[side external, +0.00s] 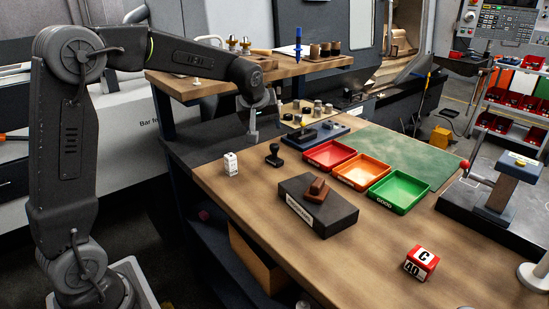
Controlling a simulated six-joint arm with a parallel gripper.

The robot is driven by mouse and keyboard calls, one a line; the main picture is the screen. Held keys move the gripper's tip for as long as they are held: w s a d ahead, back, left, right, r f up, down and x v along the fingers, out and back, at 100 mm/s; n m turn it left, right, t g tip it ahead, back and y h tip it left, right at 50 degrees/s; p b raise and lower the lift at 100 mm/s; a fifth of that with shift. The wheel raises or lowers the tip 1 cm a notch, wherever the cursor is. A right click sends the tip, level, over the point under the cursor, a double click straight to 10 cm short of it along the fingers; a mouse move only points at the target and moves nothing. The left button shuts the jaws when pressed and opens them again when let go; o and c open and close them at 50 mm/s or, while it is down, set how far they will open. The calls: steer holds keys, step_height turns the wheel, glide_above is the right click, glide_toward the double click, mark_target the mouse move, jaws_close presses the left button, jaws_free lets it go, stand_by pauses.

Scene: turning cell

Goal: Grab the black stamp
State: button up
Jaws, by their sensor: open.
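The black stamp (274,154) stands upright on the wooden bench, near its back left edge, with a knob handle on top and a flat base. My gripper (252,136) points down above and slightly left of the stamp in the side view. It is open and empty, and apart from the stamp. The fingertips are small here, so their exact height over the bench is hard to tell.
A white block (230,163) stands left of the stamp. A dark box (338,217) with brown pieces on top is in front. Red (309,162), orange (343,178) and green (381,199) trays lie to the right. A raised wooden shelf (215,84) is behind.

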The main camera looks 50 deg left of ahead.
mark_target(274, 146)
steer(key=shift+n, duration=0.8)
steer(key=x, duration=0.4)
steer(key=a+r+x, duration=0.1)
steer(key=x, duration=0.3)
steer(key=w+a+x, duration=0.1)
steer(key=x, duration=0.3)
steer(key=shift+w+a, duration=0.2)
steer(key=shift+a, duration=0.05)
steer(key=shift+x, duration=2.9)
steer(key=shift+r, duration=0.1)
steer(key=shift+c, duration=0.4)
steer(key=c, duration=1)
